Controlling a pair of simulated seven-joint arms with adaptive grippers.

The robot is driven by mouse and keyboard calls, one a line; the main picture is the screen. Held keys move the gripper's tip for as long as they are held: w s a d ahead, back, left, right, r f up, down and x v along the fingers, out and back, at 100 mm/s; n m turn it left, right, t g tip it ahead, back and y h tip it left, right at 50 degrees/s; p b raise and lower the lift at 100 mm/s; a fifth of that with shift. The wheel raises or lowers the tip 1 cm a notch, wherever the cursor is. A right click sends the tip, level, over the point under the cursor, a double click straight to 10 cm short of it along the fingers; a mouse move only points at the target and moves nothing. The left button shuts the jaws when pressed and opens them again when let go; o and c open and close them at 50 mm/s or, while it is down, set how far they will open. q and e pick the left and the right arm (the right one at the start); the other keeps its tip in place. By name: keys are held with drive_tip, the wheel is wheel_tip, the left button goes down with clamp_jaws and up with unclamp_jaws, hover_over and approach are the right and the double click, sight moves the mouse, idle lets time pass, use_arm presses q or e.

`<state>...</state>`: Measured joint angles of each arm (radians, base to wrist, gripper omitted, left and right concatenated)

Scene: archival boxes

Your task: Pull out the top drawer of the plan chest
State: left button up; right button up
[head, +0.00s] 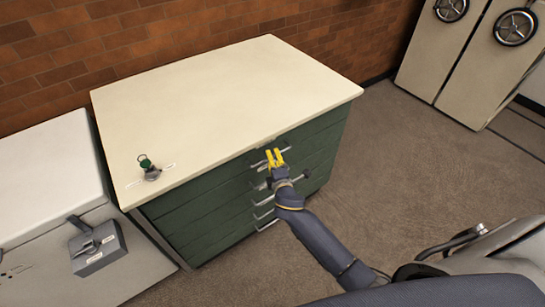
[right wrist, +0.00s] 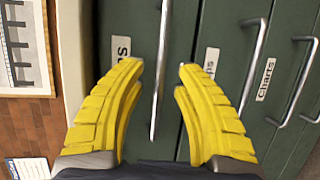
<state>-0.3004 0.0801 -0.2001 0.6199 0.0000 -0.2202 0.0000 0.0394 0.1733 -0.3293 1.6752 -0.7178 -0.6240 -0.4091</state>
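The plan chest (head: 215,100) has a cream top and a stack of green drawers with metal bar handles. The top drawer (right wrist: 175,25) looks flush with the chest front. My right gripper (head: 275,158) is at the front of the chest near its top edge. In the right wrist view its two yellow fingers (right wrist: 160,66) are spread apart, with the top drawer's handle (right wrist: 158,75) running between them. I see no finger closed on the handle. A label by the handle is partly cut off by a finger. My left gripper is not in view.
A small green-topped metal item (head: 148,168) sits on the chest top. A pale cabinet (head: 50,165) with a grey box (head: 97,250) stands close at left. Tall units with handwheels (head: 515,27) stand at back right. Carpet (head: 400,150) right of the chest is clear.

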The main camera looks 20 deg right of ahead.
drive_tip(key=shift+w+d+f, duration=0.1)
drive_tip(key=shift+w, duration=0.6)
drive_tip(key=shift+o, duration=0.3)
clamp_jaws()
